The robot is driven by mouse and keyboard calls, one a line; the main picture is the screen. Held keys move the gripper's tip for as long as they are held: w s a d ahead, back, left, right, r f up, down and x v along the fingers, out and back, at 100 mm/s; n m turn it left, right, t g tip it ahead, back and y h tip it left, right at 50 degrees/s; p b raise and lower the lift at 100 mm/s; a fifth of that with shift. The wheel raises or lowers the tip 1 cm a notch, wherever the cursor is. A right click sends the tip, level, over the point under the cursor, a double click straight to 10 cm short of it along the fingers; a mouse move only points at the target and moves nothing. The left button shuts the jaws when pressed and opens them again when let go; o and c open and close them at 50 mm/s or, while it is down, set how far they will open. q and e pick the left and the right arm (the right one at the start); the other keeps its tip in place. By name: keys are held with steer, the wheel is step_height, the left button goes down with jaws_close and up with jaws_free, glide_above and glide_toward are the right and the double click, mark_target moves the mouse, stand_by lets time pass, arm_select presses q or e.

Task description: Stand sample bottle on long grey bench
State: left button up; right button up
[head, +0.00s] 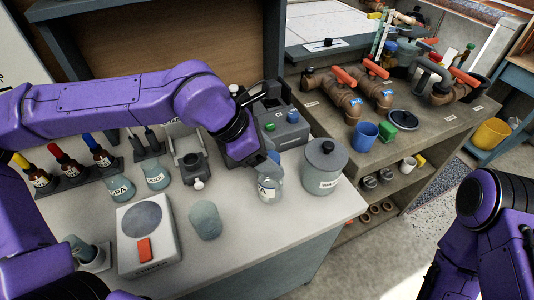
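A clear bottle with a white label (269,188), which looks like the sample bottle, is upright at the right part of a pale grey-topped bench (245,240). My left gripper (262,162) points down right at the bottle's top. Its fingers are mostly hidden behind my purple wrist, so I cannot tell whether they hold the bottle. Two similar bottles, labelled SPA (120,188) and POOL (156,175), stand farther left. My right arm is at the right edge; its gripper is out of view.
A lidded grey jar (324,168) stands close right of the bottle. The near bench's front right is clear.

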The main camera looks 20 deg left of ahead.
arm_select(q)
steer(key=shift+r, duration=0.1)
steer(key=shift+a+r, duration=0.2)
steer(key=shift+r, duration=0.15)
steer(key=v, duration=1.1)
steer(key=shift+s, duration=0.25)
